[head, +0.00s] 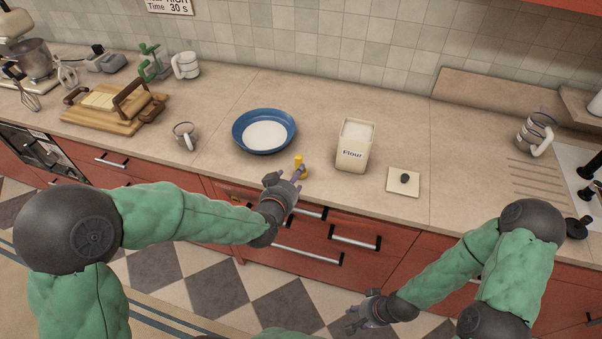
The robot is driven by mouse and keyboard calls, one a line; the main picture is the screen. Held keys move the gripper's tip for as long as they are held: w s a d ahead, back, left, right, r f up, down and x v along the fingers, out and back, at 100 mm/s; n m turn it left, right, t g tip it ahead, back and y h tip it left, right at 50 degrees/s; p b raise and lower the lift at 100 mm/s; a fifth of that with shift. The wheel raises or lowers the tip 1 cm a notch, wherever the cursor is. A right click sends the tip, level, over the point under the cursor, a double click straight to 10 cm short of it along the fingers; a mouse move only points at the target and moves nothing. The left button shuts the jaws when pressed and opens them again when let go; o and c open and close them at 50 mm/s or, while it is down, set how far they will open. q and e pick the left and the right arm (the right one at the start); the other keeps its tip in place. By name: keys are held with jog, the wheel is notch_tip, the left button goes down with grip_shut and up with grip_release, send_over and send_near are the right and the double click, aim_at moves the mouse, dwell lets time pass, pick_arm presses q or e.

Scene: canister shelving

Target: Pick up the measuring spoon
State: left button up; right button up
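A small yellow object, probably the measuring spoon (299,161), stands out near the counter's front edge, between the blue bowl and the flour canister. My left gripper (287,174) is right by it, at the front edge. Its fingers look apart, and the yellow object shows just beyond the fingertips; I cannot tell whether they touch. Part of the yellow object may be hidden by the fingers. My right gripper (352,319) hangs low in front of the drawers, away from the counter top, with its fingers apart and empty.
A blue bowl (240,131) and an open flour canister (351,160) stand close behind the yellow object. A square lid (397,184) with a dark knob lies right of the canister.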

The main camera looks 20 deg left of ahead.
pick_arm(q)
jog(key=b+x, duration=0.2)
jog(key=x, duration=0.8)
jog(key=shift+w+a+f, duration=0.15)
jog(key=shift+a+f, duration=0.05)
jog(key=shift+f, duration=0.05)
grip_shut()
